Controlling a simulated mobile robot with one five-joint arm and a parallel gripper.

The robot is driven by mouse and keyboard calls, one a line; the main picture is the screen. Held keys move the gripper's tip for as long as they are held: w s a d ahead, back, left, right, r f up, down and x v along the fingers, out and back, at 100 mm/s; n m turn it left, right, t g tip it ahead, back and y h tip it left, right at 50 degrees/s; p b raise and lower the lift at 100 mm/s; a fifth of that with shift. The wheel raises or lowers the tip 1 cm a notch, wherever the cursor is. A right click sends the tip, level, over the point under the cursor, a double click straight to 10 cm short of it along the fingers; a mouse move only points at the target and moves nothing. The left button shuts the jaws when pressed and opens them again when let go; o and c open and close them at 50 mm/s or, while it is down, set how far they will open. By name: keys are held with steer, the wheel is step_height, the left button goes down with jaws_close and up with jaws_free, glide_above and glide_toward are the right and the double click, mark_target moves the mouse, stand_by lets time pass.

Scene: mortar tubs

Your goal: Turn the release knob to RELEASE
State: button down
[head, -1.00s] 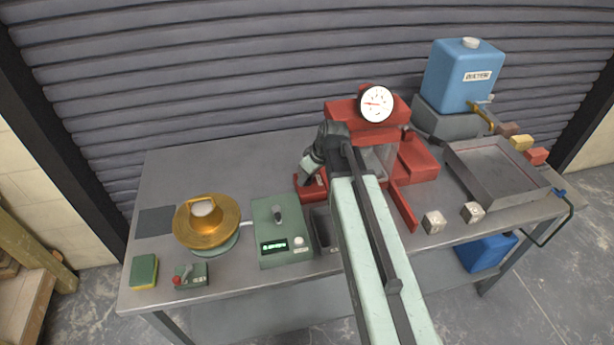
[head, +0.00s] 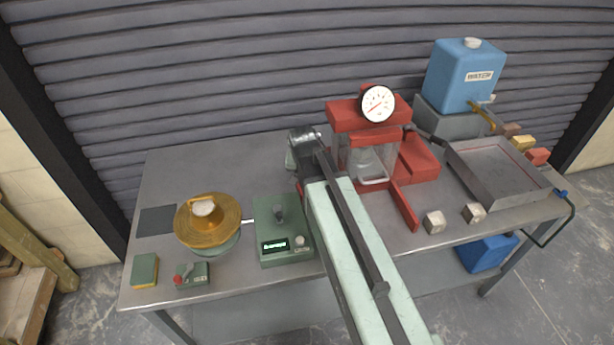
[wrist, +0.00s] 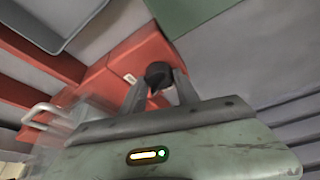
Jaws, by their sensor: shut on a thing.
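In the wrist view, the black release knob (wrist: 158,74) stands on a red housing (wrist: 108,78) with a small white label beside it. My gripper (wrist: 161,88) has a finger on each side of the knob and is shut on it. Whether the knob points to RELEASE cannot be read. In the head view, my wrist hides the gripper, the knob and nearly all of the housing. The red press (head: 345,117) with its round white dial gauge (head: 378,103) stands just right of my wrist; the needle points to the lower left.
Left of my arm are a green control box (head: 272,217), a brass flow table (head: 225,222), a small switch box (head: 197,274) and a sponge (head: 145,270). At right are a metal tray (head: 520,195), a blue water tank (head: 462,80) and two pale cubes.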

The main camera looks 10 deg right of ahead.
steer(key=m+g+h, duration=0.1)
steer(key=m, duration=0.3)
steer(key=shift+a+m, duration=0.15)
steer(key=shift+m, duration=0.25)
steer(key=shift+h, duration=0.3)
steer(key=c, duration=0.9)
jaws_free()
steer(key=p+v, duration=0.7)
steer(key=shift+a+r, duration=0.15)
steer(key=shift+r, duration=0.2)
